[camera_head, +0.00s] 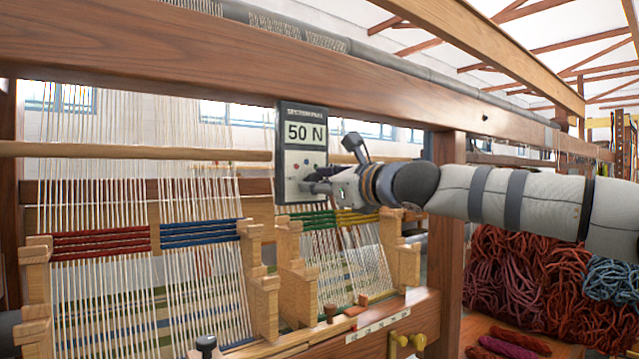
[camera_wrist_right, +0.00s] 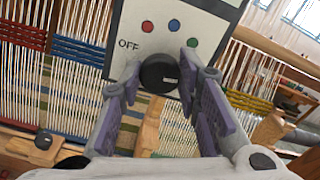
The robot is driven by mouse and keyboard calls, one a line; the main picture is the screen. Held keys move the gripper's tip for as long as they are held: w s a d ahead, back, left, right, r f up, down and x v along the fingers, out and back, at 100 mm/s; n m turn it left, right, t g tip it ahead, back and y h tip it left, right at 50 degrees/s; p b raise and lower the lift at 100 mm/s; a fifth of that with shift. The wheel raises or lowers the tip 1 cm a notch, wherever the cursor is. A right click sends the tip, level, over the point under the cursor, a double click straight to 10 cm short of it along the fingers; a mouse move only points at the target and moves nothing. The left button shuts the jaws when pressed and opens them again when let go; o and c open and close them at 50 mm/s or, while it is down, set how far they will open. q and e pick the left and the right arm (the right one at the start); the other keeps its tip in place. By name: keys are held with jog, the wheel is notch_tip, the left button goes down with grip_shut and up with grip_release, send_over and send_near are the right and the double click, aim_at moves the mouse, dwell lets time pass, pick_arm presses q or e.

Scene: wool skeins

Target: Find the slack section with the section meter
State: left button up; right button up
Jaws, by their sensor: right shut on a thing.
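The section meter (camera_head: 302,135) is a dark-framed box with a pale face, hanging in front of the warp below the top beam. Its display reads 50 N. In the right wrist view its face (camera_wrist_right: 190,55) shows red, blue and green dots, an OFF label and a black knob (camera_wrist_right: 158,70). My right gripper (camera_head: 312,187) is at the lower face, its fingers (camera_wrist_right: 155,88) shut on the knob. The warp has a red-banded section (camera_head: 100,243), a blue one (camera_head: 198,233), a green one (camera_head: 305,220) and a yellow one (camera_head: 358,217). My left gripper is out of view.
Wooden posts (camera_head: 262,300) stand between sections. A loom beam (camera_head: 250,60) runs above, and an upright (camera_head: 447,230) stands right of the meter. Red, brown and blue skeins (camera_head: 540,280) are piled at right.

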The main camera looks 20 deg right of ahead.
jog(key=o, duration=1.1)
jog(key=shift+o, duration=0.2)
jog(key=v, duration=1.2)
